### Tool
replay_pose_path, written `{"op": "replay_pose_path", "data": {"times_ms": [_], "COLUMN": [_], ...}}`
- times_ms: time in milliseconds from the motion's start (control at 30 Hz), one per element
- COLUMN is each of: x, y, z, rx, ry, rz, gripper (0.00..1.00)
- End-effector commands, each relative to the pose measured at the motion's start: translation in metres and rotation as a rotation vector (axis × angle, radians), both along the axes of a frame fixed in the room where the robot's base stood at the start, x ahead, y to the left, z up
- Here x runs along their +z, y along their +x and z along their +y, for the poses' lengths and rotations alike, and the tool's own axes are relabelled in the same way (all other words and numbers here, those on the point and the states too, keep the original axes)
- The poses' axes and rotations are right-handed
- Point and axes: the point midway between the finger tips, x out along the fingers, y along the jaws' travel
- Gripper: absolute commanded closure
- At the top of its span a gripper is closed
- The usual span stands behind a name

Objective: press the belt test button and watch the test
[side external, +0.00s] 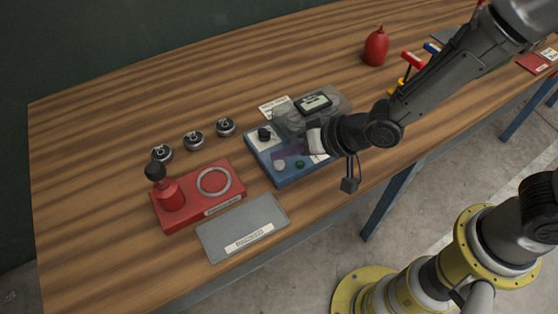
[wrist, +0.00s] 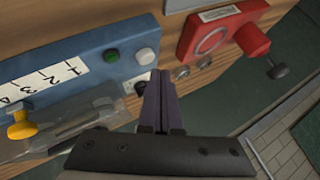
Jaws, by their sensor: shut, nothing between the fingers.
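A blue test panel (side external: 290,178) lies on the wooden table. It carries a white button (side external: 279,165), a green button (side external: 299,164) and a black knob (side external: 264,134). In the wrist view the white button (wrist: 145,56) and green button (wrist: 111,55) sit side by side; I cannot read which is the belt test button. My gripper (wrist: 160,74) is shut and empty, its tips close to the white button. I cannot tell whether they touch it. In the side view my gripper (side external: 286,153) is over the panel and hides part of it.
A clear cover and small display (side external: 313,102) are at the panel's back. A red block (side external: 198,208) with a black-topped post, a grey plate (side external: 243,228) and several small round dials (side external: 194,140) are to the left. A red bottle (side external: 376,46) stands farther back. The back left tabletop is clear.

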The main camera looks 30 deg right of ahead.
Motion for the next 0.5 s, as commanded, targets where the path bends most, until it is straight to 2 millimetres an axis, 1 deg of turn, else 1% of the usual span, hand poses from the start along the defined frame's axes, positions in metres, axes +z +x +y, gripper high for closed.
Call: {"op": "replay_pose_path", "data": {"times_ms": [233, 500], "x": [-0.0010, -0.0085], "y": [0.0000, 0.0002], "z": [-0.0001, -0.0001], "rx": [0.000, 0.000], "ry": [0.000, 0.000], "rz": [0.000, 0.000], "gripper": [1.00, 1.00]}}
